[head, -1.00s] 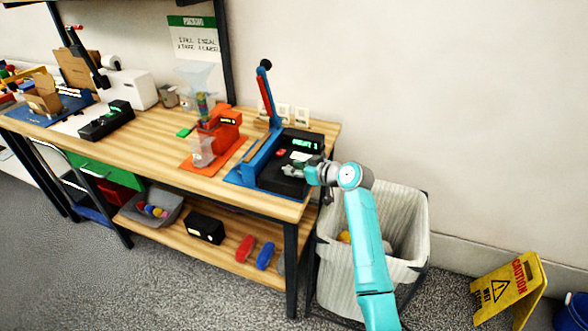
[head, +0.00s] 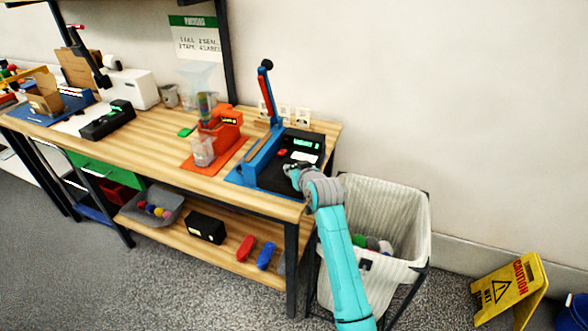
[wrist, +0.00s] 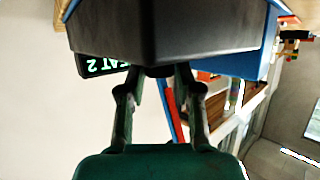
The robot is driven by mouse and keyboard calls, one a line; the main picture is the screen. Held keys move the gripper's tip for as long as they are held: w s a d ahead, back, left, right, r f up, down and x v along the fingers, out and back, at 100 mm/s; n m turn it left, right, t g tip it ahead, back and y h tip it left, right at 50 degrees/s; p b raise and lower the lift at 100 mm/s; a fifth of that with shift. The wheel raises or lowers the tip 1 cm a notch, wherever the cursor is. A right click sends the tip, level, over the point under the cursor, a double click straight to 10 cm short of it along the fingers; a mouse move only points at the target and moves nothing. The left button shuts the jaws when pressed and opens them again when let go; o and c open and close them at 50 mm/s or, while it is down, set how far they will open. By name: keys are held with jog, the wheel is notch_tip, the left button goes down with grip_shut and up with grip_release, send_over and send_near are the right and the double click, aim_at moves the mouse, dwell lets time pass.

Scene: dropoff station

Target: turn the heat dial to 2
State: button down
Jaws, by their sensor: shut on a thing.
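The heat sealer (head: 265,178) stands on the bench's right end, with a blue base, a black control box and a raised red-and-blue lever. Its small screen (head: 303,143) glows green; in the wrist view the screen (wrist: 100,66) appears upside down, partly cut off, and ends in "AT 2". My gripper (head: 289,169) is at the front of the black box. In the wrist view, my gripper's two fingers (wrist: 160,76) reach up to the dark box and are closed on the heat dial. The dial is mostly hidden between the fingertips, and its pointer does not show.
An orange machine (head: 220,140) with a clear cup stands left of the sealer. A white lined bin (head: 395,215) is close right of the bench, beneath my arm. A yellow caution sign (head: 510,292) stands on the floor.

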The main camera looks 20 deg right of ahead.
jog(key=shift+a+f+h, duration=0.15)
jog(key=shift+h, duration=0.15)
jog(key=c, duration=0.8)
grip_release()
jog(key=shift+s, duration=0.1)
jog(key=shift+s+r, duration=0.25)
jog(key=shift+s, duration=0.05)
jog(key=v, duration=1.1)
jog(key=shift+s+r, duration=0.1)
jog(key=shift+r, duration=0.05)
